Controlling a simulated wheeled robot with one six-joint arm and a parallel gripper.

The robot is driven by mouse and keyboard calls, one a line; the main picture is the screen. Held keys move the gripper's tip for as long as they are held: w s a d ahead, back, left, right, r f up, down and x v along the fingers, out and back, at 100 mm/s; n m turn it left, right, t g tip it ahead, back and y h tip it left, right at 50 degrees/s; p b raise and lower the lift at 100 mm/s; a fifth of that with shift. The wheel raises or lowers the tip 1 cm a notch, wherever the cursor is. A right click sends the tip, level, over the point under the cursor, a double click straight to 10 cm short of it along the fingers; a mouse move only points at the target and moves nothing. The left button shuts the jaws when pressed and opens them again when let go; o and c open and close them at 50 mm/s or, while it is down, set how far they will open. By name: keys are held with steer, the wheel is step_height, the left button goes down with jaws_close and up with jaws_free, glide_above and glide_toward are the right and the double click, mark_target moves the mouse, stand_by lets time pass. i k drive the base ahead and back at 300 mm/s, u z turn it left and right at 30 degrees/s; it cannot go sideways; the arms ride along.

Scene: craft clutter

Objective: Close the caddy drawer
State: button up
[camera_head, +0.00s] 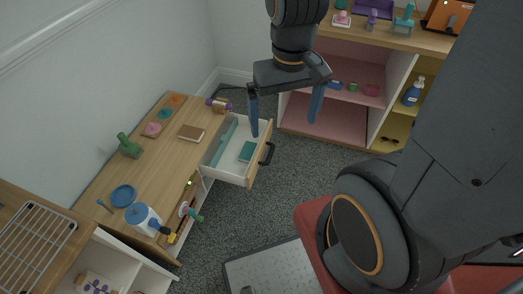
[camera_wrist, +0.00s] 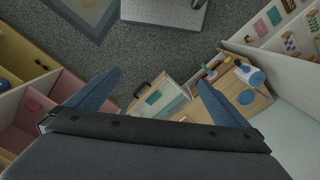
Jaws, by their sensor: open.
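The caddy drawer (camera_head: 228,173) is pulled out from the side of the low wooden caddy (camera_head: 165,161). It has a wooden front with a dark handle (camera_head: 267,153) facing right, and a teal item (camera_head: 247,151) lies inside. In the wrist view the open drawer (camera_wrist: 163,99) and its dark handle (camera_wrist: 141,89) show beyond the fingers. My gripper (camera_head: 284,121) is open and empty, with its blue fingers pointing down, and appears above the handle side of the drawer. I see no contact with the drawer.
A pink-lined shelf (camera_head: 335,125) stands behind on the right. Grey carpet (camera_head: 265,215) in front of the drawer is clear.

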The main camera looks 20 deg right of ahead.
mark_target(228, 169)
steer(key=k, duration=0.5)
steer(key=u, duration=1.05)
steer(key=i, duration=0.7)
steer(key=z, duration=1.1)
